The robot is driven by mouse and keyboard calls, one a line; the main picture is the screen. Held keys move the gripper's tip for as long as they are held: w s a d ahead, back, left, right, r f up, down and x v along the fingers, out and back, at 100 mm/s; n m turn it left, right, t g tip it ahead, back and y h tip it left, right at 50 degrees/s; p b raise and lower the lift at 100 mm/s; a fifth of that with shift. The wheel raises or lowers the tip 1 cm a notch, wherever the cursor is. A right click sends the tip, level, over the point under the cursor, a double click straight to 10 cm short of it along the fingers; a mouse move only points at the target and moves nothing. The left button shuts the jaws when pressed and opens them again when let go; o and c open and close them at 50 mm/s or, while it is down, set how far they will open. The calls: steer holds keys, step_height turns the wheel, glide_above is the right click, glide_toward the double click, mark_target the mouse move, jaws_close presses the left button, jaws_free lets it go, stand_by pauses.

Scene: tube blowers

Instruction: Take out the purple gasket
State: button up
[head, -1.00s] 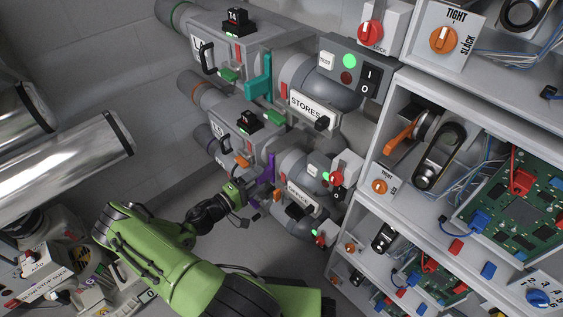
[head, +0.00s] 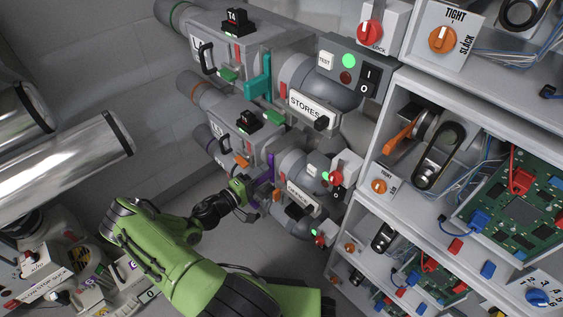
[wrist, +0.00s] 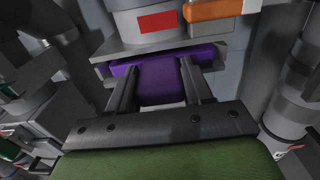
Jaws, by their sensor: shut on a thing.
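The purple gasket (wrist: 160,80) fills the middle of the wrist view, with its wide far part lying in the slot under a grey flange. It also shows in the head view (head: 271,168) as an upright purple strip between the grey housings of the lower blower. My gripper (wrist: 157,72) has its two dark fingers on either side of the gasket's narrower tab, and is shut on it. In the head view my gripper (head: 253,188) meets the gasket from the lower left. The fingers cover part of it there.
A teal gasket (head: 261,80) stands in the upper blower marked STORES (head: 307,104). Grey housings crowd both sides of my gripper. A shelf with circuit boards (head: 515,205) stands at the right.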

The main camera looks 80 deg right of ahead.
steer(key=shift+w, duration=0.1)
stand_by(0.3)
steer(key=shift+v, duration=1.4)
steer(key=shift+a, duration=0.1)
steer(key=shift+v, duration=4)
